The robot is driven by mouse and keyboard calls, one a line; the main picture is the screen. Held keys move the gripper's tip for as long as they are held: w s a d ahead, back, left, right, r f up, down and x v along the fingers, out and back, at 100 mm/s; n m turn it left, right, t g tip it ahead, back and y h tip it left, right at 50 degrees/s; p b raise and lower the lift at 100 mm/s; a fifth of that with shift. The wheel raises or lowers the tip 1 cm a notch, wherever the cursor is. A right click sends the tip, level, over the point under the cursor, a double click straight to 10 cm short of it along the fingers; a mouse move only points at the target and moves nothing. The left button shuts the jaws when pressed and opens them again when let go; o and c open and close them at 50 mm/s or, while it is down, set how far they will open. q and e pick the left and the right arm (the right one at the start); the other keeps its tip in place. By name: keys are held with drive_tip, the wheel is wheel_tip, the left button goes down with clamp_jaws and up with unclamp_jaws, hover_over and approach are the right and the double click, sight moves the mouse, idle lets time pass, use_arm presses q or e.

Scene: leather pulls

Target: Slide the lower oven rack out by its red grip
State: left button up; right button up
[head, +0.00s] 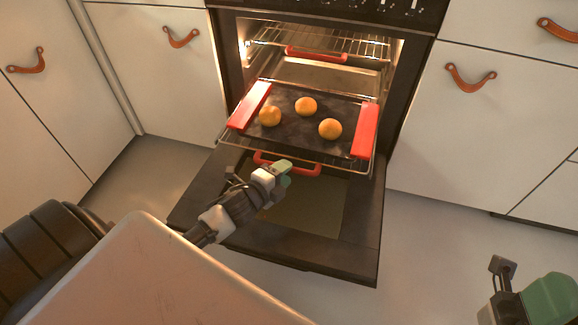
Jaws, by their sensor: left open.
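The lower oven rack (228,140) is a wire rack that sticks out of the oven over the lowered door. Its red grip (308,170) runs along the front edge. A dark tray (290,132) with red end handles and several orange-brown round buns (330,128) sits on the rack. My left gripper (284,173), with green fingertips, is open at the red grip and hides part of its middle. I cannot tell whether the fingers touch the grip. My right gripper (545,298) is at the bottom right corner, partly cut off, far from the rack.
The open oven door (350,225) lies flat below the rack. An upper rack (350,45) with its own red grip (317,54) is inside the oven. White cabinets with leather pulls (470,78) flank the oven. The floor (430,225) right of the door is clear.

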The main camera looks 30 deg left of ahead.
use_arm(q)
drive_tip(key=p+v, duration=0.2)
drive_tip(key=v, duration=0.6)
